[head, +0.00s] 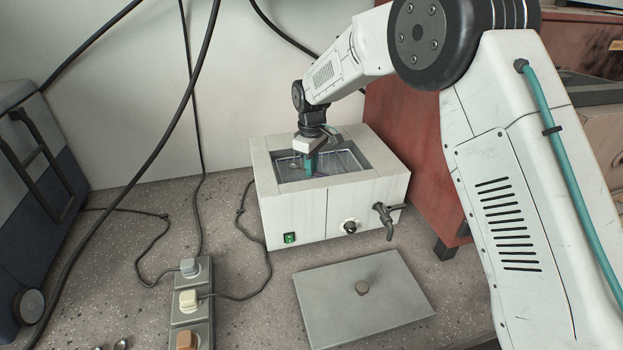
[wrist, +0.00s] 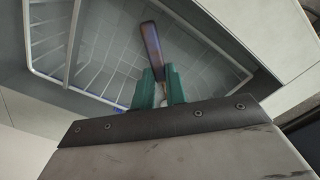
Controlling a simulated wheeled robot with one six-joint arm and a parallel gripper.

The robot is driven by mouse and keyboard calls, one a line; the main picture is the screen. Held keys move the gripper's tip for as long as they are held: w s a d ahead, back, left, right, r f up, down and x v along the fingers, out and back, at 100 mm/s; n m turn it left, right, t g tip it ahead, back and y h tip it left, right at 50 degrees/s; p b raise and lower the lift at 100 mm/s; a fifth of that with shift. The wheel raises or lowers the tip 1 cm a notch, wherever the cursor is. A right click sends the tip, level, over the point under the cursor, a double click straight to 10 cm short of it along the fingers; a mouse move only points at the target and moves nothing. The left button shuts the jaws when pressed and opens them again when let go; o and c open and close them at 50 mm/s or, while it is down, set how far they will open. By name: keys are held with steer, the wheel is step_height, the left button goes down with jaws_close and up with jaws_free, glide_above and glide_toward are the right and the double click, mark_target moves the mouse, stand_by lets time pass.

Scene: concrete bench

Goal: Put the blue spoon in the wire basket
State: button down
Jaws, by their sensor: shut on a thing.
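My gripper (head: 309,168) reaches down into the opening of the white water bath (head: 325,212). In the wrist view, its teal fingers (wrist: 161,88) are shut on the blue spoon (wrist: 151,46), whose slim dark handle with a bluish sheen points away between them. The spoon's other end is hidden by the fingers and gripper body. The wire basket (wrist: 48,71) shows white rails and bars inside the bath, left of the fingers. It shows only faintly in the head view. I cannot tell whether the spoon touches the basket.
The bath's rim surrounds my gripper closely. A flat grey lid with a knob (head: 335,305) lies in front of the bath, near its tap (head: 387,220). A power strip (head: 190,300) and cables lie to the left. A blue-grey case (head: 40,205) stands far left.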

steer(key=shift+f, duration=2.05)
steer(key=c, duration=1.4)
jaws_free()
steer(key=shift+f, duration=0.1)
steer(key=shift+c, duration=0.2)
step_height(320, 180, up, 12)
steer(key=shift+r, duration=0.15)
